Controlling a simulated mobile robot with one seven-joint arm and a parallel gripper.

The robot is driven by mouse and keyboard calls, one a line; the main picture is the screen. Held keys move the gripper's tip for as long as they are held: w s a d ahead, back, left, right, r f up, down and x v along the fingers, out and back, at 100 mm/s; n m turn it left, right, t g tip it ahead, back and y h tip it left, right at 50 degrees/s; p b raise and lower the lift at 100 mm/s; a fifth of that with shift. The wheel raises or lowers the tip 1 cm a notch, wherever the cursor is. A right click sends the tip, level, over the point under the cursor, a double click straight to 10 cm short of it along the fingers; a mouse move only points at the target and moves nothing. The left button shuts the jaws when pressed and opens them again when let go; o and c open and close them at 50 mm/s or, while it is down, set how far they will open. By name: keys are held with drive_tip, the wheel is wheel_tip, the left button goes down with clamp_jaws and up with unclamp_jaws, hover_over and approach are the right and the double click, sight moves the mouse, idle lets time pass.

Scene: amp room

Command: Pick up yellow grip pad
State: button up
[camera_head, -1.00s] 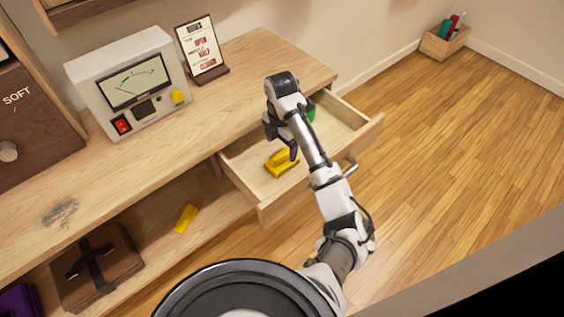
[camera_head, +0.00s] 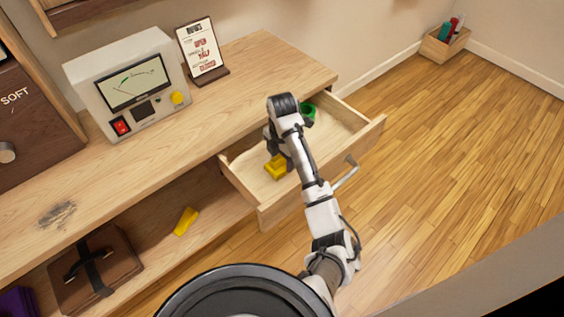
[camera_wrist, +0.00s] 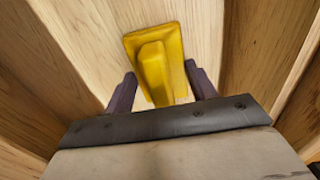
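The yellow grip pad (camera_head: 275,169), a flat yellow plate with a raised handle, lies in the pulled-out drawer (camera_head: 262,212). My gripper (camera_head: 279,155) is down in the drawer just above it, hiding part of it. In the wrist view the pad (camera_wrist: 155,60) lies ahead of the palm, its near end between the two dark fingers (camera_wrist: 161,82). The fingers are apart, one on each side of the handle, and do not look closed on it. Whether either touches it is hard to tell.
A green round thing (camera_head: 309,112) sits at the drawer's back. The drawer walls stand close around my gripper. Another yellow piece (camera_head: 186,221) and a brown case (camera_head: 97,270) lie on the lower shelf. A meter box (camera_head: 125,84) and sign (camera_head: 202,48) stand on the top.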

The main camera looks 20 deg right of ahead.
drive_tip(key=c, duration=0.5)
wheel_tip(320, 180, up, 20)
drive_tip(key=p, duration=0.3)
drive_tip(key=o, duration=0.5)
drive_tip(key=c, duration=0.3)
drive_tip(key=shift+a+p, duration=0.1)
drive_tip(key=shift+p, duration=0.2)
